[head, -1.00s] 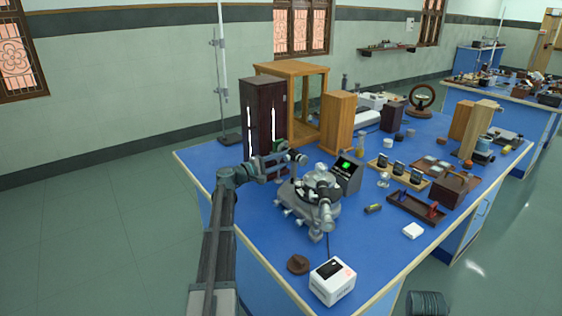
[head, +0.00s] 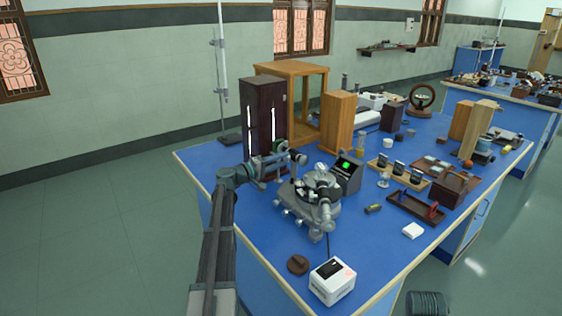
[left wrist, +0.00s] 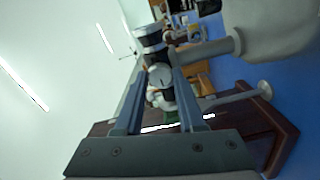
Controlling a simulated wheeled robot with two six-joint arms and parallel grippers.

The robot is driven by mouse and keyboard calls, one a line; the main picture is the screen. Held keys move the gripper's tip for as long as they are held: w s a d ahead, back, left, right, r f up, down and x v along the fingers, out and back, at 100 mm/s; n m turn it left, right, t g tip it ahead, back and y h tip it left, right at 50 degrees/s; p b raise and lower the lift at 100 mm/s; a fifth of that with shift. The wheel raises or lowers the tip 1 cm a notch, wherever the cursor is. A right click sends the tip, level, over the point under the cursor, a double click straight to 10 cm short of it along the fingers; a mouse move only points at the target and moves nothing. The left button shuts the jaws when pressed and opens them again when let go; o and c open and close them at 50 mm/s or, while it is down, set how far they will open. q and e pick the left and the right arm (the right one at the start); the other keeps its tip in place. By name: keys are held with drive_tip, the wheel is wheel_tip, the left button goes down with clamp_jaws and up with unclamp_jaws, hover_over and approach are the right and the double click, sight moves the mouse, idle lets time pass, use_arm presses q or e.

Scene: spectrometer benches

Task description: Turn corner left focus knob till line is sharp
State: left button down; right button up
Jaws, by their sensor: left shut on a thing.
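The grey spectrometer (head: 318,192) stands on the near left part of the blue bench, with a telescope tube pointing toward the front. My left gripper (head: 287,158) is at its back left side, by the collimator end. In the left wrist view my left gripper (left wrist: 159,72) is shut on a pale round knob (left wrist: 160,76) on the dark-banded tube (left wrist: 150,42). The knob is too small to make out in the head view. A small dark display (head: 347,172) with a green patch stands behind the spectrometer; its line detail is too small to read. My right gripper is not in view.
A dark lamp cabinet (head: 264,115) with a bright slit stands close behind my left gripper. A white box (head: 332,281) and a brown round piece (head: 298,264) lie near the front edge. Trays and small parts fill the right side.

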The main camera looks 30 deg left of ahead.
use_arm(q)
drive_tip(key=c, duration=0.5)
unclamp_jaws()
drive_tip(key=v, duration=1.4)
drive_tip(key=shift+w, duration=0.1)
